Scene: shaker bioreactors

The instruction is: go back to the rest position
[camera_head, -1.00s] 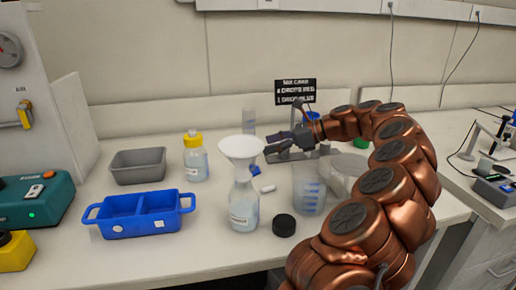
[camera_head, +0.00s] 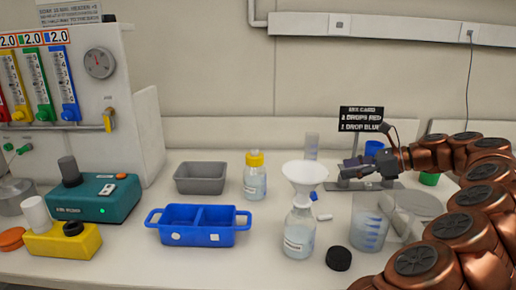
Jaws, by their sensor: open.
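My gripper (camera_head: 352,169) is at the right of the view, at the end of my copper arm. It is open and nothing shows between its fingers. It hangs above the bench, to the right of the white funnel (camera_head: 304,174) and below the black mix card (camera_head: 361,119). The funnel sits upright in the neck of a clear bottle (camera_head: 299,232). My arm hides part of the bench on the right.
A blue two-part tray (camera_head: 198,235), a grey bin (camera_head: 201,178), a yellow-capped bottle (camera_head: 255,179), a beaker (camera_head: 369,229) and a black cap (camera_head: 339,258) stand on the bench. A teal device (camera_head: 98,198) and yellow device (camera_head: 63,241) are at the left. The front middle bench is clear.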

